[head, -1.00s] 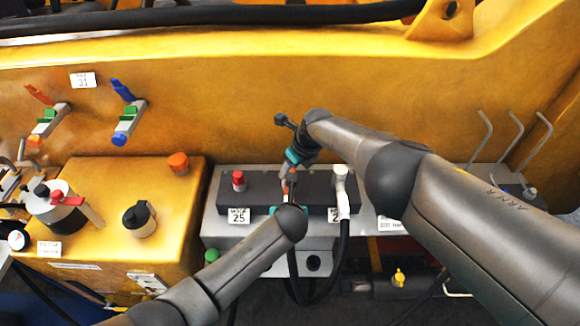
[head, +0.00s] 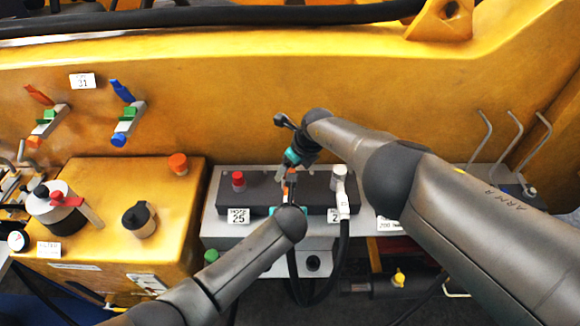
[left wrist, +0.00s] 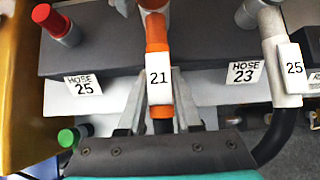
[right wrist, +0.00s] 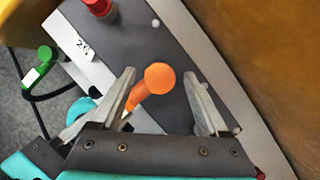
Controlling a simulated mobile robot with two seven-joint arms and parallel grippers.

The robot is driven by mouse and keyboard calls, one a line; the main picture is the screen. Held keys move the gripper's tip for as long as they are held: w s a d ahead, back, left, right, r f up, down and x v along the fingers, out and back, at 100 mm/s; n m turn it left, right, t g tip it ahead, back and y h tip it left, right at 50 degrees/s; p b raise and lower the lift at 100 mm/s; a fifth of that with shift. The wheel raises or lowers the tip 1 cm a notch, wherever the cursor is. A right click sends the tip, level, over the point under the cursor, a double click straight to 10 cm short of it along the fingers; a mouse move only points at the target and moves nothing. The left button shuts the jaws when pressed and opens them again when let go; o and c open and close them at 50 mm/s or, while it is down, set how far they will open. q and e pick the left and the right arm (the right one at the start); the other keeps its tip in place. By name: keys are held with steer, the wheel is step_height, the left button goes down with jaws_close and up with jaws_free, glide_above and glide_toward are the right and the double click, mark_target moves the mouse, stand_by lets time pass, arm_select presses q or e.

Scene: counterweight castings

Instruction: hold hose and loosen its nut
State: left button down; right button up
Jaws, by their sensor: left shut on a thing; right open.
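The orange hose (left wrist: 157,35) carries a white tag reading 21 and runs up to a fitting on the dark block. My left gripper (left wrist: 160,108) is shut on the hose just below the tag. In the head view the left gripper (head: 288,207) is mostly hidden by my left arm. The nut end shows as a round orange top (right wrist: 160,78) in the right wrist view. My right gripper (right wrist: 160,82) is open, with one finger on each side of this orange top and visible gaps between. The hose (head: 291,178) is partly covered by both grippers in the head view.
The dark block (head: 262,190) also bears a red cap (head: 238,181) to the left and a white hose (head: 342,195) to the right. Hose tags 25 (left wrist: 83,85) and 23 (left wrist: 244,73) flank the orange hose. A yellow wall (head: 240,100) rises behind.

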steer(key=shift+w+d+r, duration=0.15)
steer(key=shift+d+r, duration=0.05)
steer(key=shift+r, duration=0.5)
steer(key=shift+d+r, duration=0.1)
steer(key=shift+r, duration=0.15)
steer(key=shift+s+d+r, duration=0.15)
steer(key=shift+s, duration=0.4)
steer(key=shift+r, duration=0.4)
steer(key=v, duration=0.8)
steer(key=shift+r, duration=0.4)
steer(key=shift+s, duration=0.15)
